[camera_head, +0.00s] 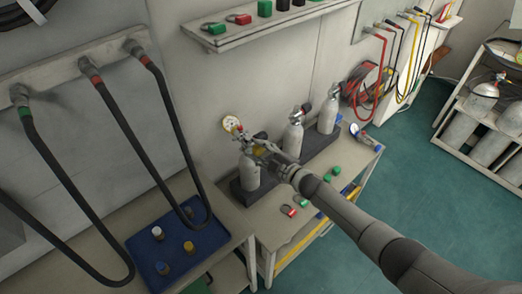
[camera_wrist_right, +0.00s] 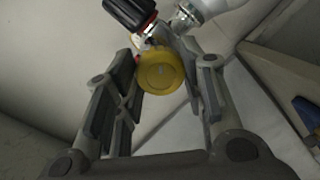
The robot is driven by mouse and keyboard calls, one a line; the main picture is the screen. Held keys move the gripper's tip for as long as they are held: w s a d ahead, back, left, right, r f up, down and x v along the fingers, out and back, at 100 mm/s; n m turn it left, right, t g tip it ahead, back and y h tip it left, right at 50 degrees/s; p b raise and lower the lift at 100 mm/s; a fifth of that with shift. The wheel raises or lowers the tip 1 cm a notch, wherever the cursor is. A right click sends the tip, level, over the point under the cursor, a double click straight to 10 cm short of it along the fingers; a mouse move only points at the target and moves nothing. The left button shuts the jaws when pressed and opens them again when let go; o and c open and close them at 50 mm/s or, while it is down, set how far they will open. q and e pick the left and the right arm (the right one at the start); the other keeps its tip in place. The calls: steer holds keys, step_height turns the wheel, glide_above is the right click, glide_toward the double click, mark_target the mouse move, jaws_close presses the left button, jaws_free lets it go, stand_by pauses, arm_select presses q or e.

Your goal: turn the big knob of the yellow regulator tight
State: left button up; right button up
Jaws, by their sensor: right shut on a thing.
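The yellow regulator's big round knob (camera_wrist_right: 161,74) shows face-on in the right wrist view, between my right gripper's fingers. My right gripper (camera_head: 256,147) reaches in from the right in the head view and is shut on this knob, above the leftmost grey cylinder (camera_head: 249,174). In the head view only a little yellow shows, as the gripper hides most of the regulator. A round gauge (camera_head: 230,123) stands out just left of the gripper. A black knob (camera_wrist_right: 131,14) sits close above the yellow one in the wrist view. My left gripper is not in view.
More grey cylinders (camera_head: 292,140) stand in the dark rack to the right. Red and green padlocks (camera_head: 289,210) lie on the bench front. A blue tray (camera_head: 160,246) with small fittings lies left. Black hoses (camera_head: 130,112) hang at left; a shelf (camera_head: 265,28) runs above.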

steer(key=m, duration=0.2)
steer(key=shift+d+f+m+y, duration=0.1)
steer(key=shift+m+y, duration=0.2)
steer(key=shift+m, duration=1.2)
steer(key=m+b, duration=0.1)
steer(key=m, duration=0.1)
steer(key=shift+f+m+y, duration=0.1)
steer(key=shift+m+y, duration=0.2)
steer(key=m+b, duration=0.1)
steer(key=m, duration=0.2)
steer(key=shift+d+g+y, duration=0.1)
steer(key=shift+g+y, duration=0.2)
steer(key=m+b, duration=0.2)
steer(key=m, duration=0.1)
steer(key=shift+f+m, duration=0.1)
steer(key=shift+m, duration=0.2)
steer(key=m+b, duration=0.2)
steer(key=m, duration=0.1)
steer(key=shift+w+m+y, duration=0.1)
steer(key=shift+m+y, duration=0.3)
steer(key=m+b, duration=0.3)
steer(key=m, duration=0.1)
steer(key=shift+f+t, duration=0.1)
steer(key=shift+t, duration=0.3)
steer(key=shift+m+b, duration=0.7)
steer(key=shift+m, duration=0.7)
